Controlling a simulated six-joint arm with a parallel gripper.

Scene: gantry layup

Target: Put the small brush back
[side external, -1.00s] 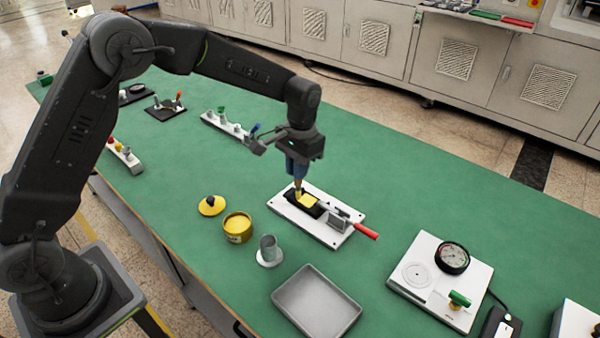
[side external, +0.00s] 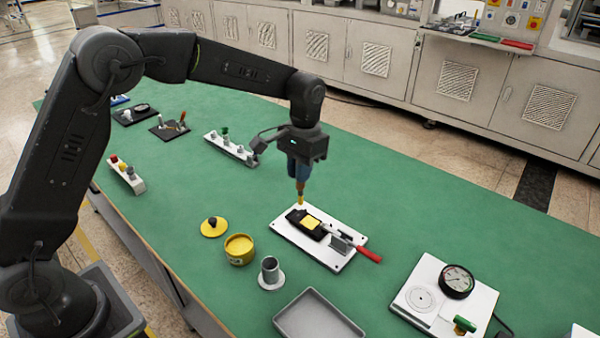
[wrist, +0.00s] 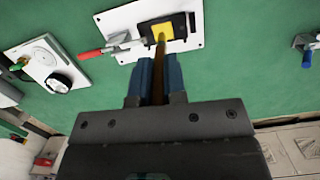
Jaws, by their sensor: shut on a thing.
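My gripper (side external: 300,180) is shut on the small brush (side external: 300,192), which points down with a yellow tip. In the wrist view the brush (wrist: 159,72) runs out between the blue fingers of my gripper (wrist: 156,80). The brush is above the back left part of a white plate (side external: 338,261), and looks clear of it. On the plate is a black block with a yellow patch (side external: 311,223), also seen in the wrist view (wrist: 164,30). A grey cup on a round white base (side external: 270,270) stands front left of the plate, and looks empty.
An open yellow tin (side external: 239,248) and its yellow lid (side external: 214,227) lie left of the plate. A red-handled clamp (side external: 355,248) is on the plate. A grey tray (side external: 318,318) is in front, a gauge box (side external: 445,295) to the right.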

